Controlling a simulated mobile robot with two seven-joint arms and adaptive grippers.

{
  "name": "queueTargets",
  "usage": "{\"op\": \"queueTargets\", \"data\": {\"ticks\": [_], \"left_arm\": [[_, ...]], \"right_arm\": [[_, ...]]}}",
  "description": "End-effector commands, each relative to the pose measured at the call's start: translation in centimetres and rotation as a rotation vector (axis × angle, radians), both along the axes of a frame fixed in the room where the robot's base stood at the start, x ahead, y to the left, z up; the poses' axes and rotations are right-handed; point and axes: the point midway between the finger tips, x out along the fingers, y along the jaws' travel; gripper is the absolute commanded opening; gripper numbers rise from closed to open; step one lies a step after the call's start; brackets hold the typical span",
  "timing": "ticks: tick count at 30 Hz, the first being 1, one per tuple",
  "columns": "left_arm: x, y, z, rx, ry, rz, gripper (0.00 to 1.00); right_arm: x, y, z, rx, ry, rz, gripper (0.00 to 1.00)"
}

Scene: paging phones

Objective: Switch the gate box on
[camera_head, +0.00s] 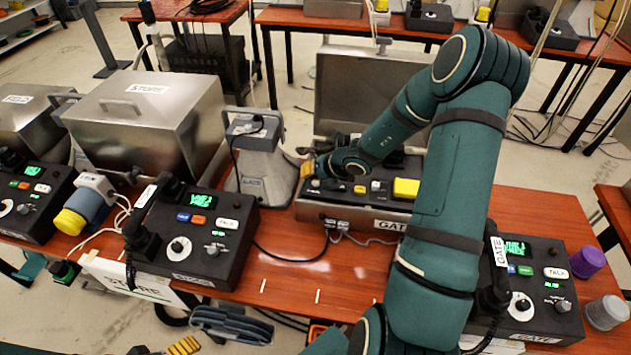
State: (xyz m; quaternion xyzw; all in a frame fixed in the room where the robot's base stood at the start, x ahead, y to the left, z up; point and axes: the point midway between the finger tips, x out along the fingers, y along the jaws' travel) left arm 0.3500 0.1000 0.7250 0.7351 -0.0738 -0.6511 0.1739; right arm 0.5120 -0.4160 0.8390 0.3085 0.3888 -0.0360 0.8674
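The gate box (352,212) is a metal case on the wooden table, labelled GATE on its front. Its lid (365,95) stands open at the back. Its black panel carries a large yellow button (406,188), a small white control (376,186) and small orange-yellow parts. My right arm reaches over the box from the right. My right gripper (307,171) is at the panel's left end, with an orange-yellow tip showing. Whether it touches anything, and its opening, cannot be told. My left gripper (184,346) shows only partly at the bottom edge, with yellow striped pads.
A closed metal STORE box (150,115) stands to the left, and a grey device (262,160) beside the gate box. Phone consoles (190,240) line the table front, one labelled GATE (535,290) at right. A purple knob-like object (588,262) and cables lie nearby.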

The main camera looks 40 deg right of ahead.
Motion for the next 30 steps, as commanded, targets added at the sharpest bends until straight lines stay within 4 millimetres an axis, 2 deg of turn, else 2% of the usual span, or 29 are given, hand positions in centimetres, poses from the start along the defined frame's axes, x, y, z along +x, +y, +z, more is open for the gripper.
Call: {"op": "queueTargets", "data": {"ticks": [16, 30], "left_arm": [[0.0, 0.0, 0.0, 0.000, 0.000, 0.000, 0.92], [0.0, 0.0, -0.9, 0.000, 0.000, 0.000, 0.92]], "right_arm": [[0.0, 0.0, 0.0, 0.000, 0.000, 0.000, 0.00], [0.0, 0.0, -0.9, -0.001, 0.001, -0.001, 0.00]]}}
